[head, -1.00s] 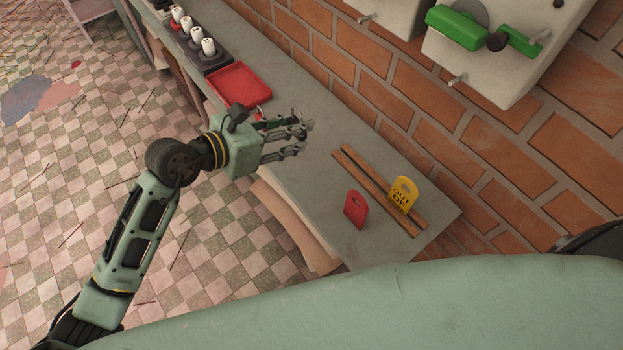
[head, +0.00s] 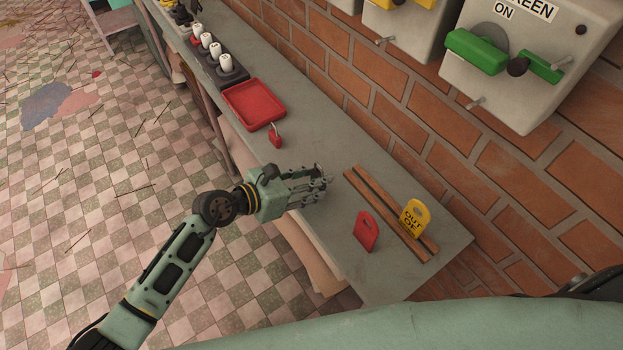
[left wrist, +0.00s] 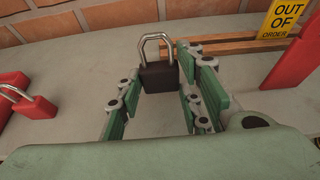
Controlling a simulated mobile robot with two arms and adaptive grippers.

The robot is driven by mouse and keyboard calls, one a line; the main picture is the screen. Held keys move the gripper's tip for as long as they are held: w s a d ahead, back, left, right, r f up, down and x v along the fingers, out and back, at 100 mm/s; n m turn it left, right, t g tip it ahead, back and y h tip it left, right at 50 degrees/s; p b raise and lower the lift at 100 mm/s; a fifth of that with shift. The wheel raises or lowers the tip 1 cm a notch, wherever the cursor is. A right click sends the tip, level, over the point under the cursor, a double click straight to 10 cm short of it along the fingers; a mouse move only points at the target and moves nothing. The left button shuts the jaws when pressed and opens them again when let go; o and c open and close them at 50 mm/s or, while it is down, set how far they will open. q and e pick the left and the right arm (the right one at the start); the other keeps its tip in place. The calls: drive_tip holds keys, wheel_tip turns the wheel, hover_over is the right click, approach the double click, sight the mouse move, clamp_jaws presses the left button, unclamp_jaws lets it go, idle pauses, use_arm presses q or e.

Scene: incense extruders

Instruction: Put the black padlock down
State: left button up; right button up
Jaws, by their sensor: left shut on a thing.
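The black padlock (left wrist: 160,76) shows in the left wrist view, upright with its silver shackle up, between the green finger pads. My left gripper (left wrist: 162,88) is shut on it. In the head view my left gripper (head: 322,184) is over the grey table's front half, left of the wooden strips. There its fingers hide most of the padlock. I cannot tell whether the padlock's base touches the table. My right gripper is not in view.
A red tag (head: 366,232) and a yellow "out of order" tag (head: 414,217) stand to the right near two wooden strips (head: 385,208). Bare tabletop (head: 325,222) lies around the gripper. A brick wall runs behind.

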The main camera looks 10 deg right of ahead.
use_arm(q)
drive_tip(key=shift+f+b, duration=0.5)
drive_tip(key=shift+f, duration=0.05)
drive_tip(key=o, duration=1.3)
drive_tip(key=shift+c, duration=0.2)
drive_tip(key=shift+r, duration=0.1)
drive_tip(key=shift+r+p, duration=0.3)
drive_tip(key=shift+p, duration=0.05)
drive_tip(key=shift+r+p, duration=0.45)
drive_tip(key=shift+r, duration=0.05)
drive_tip(key=b+v, duration=0.2)
drive_tip(key=v, duration=1)
drive_tip(key=shift+f, duration=0.35)
